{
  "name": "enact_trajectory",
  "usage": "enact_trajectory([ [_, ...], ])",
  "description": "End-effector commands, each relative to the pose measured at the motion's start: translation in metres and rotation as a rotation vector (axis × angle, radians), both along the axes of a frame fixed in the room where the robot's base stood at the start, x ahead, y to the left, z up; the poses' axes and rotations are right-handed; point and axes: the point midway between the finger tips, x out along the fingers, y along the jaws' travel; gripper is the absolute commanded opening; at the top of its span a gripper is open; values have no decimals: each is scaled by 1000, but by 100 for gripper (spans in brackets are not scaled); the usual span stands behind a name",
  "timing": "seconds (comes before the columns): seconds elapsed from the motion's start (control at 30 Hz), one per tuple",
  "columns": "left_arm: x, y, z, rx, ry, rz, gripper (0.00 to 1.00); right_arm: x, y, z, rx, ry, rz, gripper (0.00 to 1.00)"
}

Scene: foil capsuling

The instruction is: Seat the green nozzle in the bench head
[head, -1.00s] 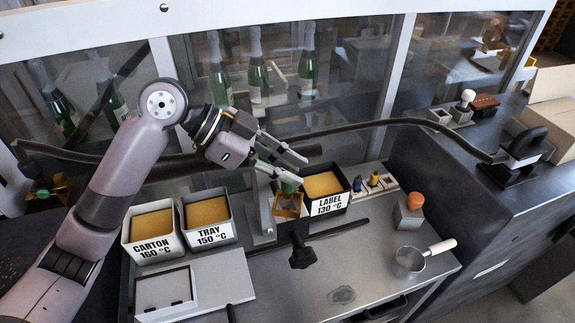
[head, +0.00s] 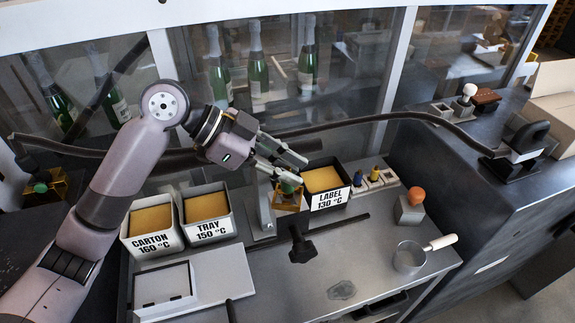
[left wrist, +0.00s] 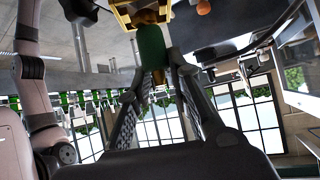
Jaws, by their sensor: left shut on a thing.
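The green nozzle (head: 288,187) is between the fingertips of my left gripper (head: 294,168), just at the gold bench head (head: 287,201). In the left wrist view the green nozzle (left wrist: 152,45) stands between the two fingers, and its far end meets the yellow-gold bench head (left wrist: 124,17). My left gripper (left wrist: 155,72) is shut on the nozzle. The fingers cover part of the nozzle, and I cannot tell how deep its end sits in the head. My right gripper is not in view.
The LABEL pot (head: 332,199) stands close right of the bench head, with small coloured pieces (head: 374,175) beyond. TRAY (head: 210,230) and CARTON (head: 153,244) pots stand left. A black knob (head: 301,247) and a saucepan (head: 409,257) are in front. Glass with bottles is behind.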

Motion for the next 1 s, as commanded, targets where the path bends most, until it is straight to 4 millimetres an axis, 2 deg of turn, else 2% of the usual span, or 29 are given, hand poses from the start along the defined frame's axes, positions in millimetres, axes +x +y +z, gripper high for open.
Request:
enact_trajectory([
  [1.0,0,0,-26,0,-1,0,0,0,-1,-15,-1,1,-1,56],
])
